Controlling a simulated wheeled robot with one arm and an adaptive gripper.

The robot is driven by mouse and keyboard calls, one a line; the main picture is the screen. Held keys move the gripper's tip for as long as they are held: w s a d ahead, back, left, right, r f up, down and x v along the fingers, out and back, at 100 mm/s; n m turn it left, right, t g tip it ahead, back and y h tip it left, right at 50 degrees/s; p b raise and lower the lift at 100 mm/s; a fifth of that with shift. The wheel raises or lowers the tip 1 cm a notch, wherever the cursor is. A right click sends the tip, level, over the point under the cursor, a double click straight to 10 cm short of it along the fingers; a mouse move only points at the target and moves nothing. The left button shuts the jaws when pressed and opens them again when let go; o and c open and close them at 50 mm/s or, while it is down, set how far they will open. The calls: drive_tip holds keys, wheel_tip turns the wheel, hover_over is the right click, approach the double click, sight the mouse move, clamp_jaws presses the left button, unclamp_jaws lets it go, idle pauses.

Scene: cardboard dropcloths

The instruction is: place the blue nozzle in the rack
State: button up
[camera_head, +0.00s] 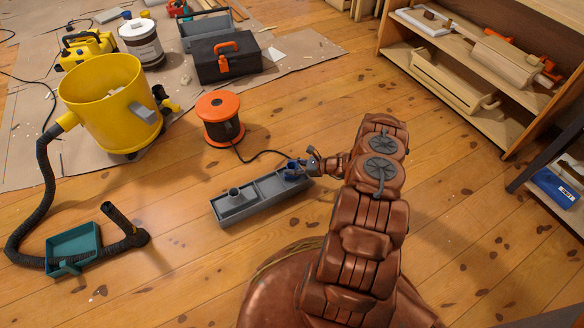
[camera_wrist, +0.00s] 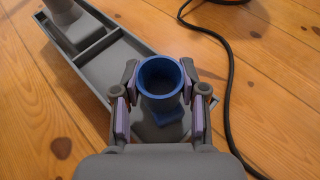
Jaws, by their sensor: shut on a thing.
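The blue nozzle (camera_wrist: 160,78) is held upright between the two fingers of my gripper (camera_wrist: 160,88) in the wrist view, with its round open mouth facing the camera. In the head view the blue nozzle (camera_head: 292,166) shows small at the tip of my gripper (camera_head: 300,165). The grey rack (camera_head: 240,211) is a long tray on the wooden floor with divided compartments. The nozzle is over the rack's right end compartment; whether its lower end touches the rack's floor I cannot tell. A grey nozzle (camera_head: 235,197) stands in the left end, also in the wrist view (camera_wrist: 62,12).
An orange and black cable reel (camera_head: 220,118) stands behind the rack, its black cable running close to the rack's right end. A wooden shelf (camera_head: 440,90) stands right.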

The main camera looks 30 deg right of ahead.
drive_tip(key=o, duration=1.2)
drive_tip(key=shift+c, duration=0.2)
